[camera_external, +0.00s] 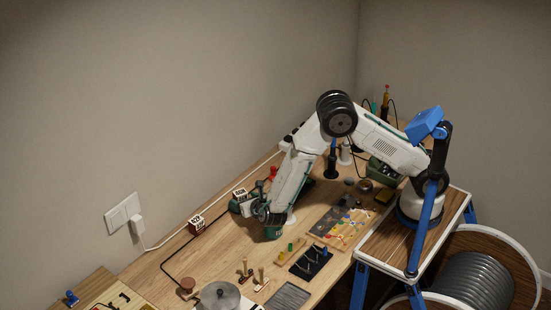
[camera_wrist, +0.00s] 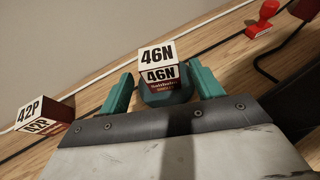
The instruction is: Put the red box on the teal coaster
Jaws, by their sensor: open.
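Two boxes with white tops and dark red sides are in view. The box marked 46N (camera_wrist: 157,57) shows just past my gripper (camera_wrist: 164,78), whose teal fingers are apart with nothing clearly held. It also appears in the external view (camera_external: 240,194). The box marked 42P (camera_wrist: 41,115) stands to the left, and also in the external view (camera_external: 197,225). I cannot tell which one the task means. In the external view my gripper (camera_external: 260,214) is low over the bench beside the 46N box.
A red stamp (camera_wrist: 262,18) stands to the right of the 46N box. A white cable (camera_external: 163,241) runs along the wall side. A tray of colourful parts (camera_external: 343,228), a black tool mat (camera_external: 311,262) and a round metal tin (camera_external: 220,296) occupy the bench front.

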